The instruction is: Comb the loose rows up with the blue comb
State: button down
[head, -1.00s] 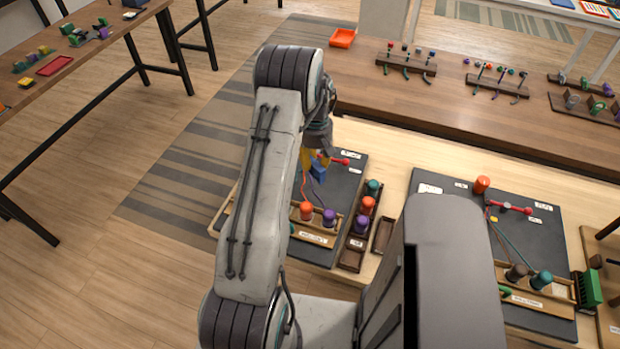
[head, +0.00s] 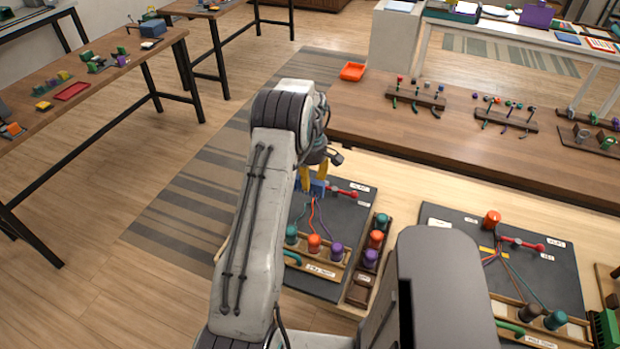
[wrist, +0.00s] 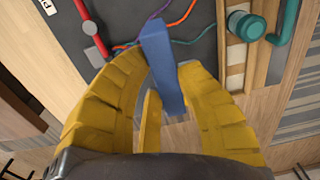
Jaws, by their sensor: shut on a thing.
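My gripper (head: 314,178) has yellow fingers shut on the blue comb (head: 318,188), over the far left part of the left dark board (head: 350,219). In the wrist view the comb (wrist: 161,58) stands out between the fingers, with its far end near where the purple (wrist: 181,14), orange-red and teal (wrist: 200,42) cords meet. I cannot tell whether it touches them. A red and grey bar (wrist: 91,28) lies beside the cords. The cords run to teal (head: 291,235), orange (head: 314,243) and purple (head: 337,251) bobbins in a wooden rack. No separate braid rows can be made out.
A wooden side rack (head: 363,289) holds more bobbins right of the left board. A second dark board (head: 548,269) at the right carries cords, bobbins and a red bar. A brown bench (head: 450,140) with small racks stands behind. The striped rug (head: 190,195) is clear.

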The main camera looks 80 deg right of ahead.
aim_at(310, 192)
jog(key=shift+f+b, duration=0.75)
jog(key=shift+f, duration=1.9)
jog(key=shift+f+b, duration=1.45)
jog(key=shift+b, duration=0.2)
jog(key=shift+d, duration=0.2)
jog(key=shift+s+d, duration=0.25)
jog(key=shift+d, duration=0.6)
jog(key=shift+r+p, duration=0.1)
jog(key=shift+p, duration=0.2)
notch_tip(310, 192, up, 9)
jog(key=a+p, duration=0.1)
jog(key=p, duration=0.3)
jog(key=shift+w, duration=0.15)
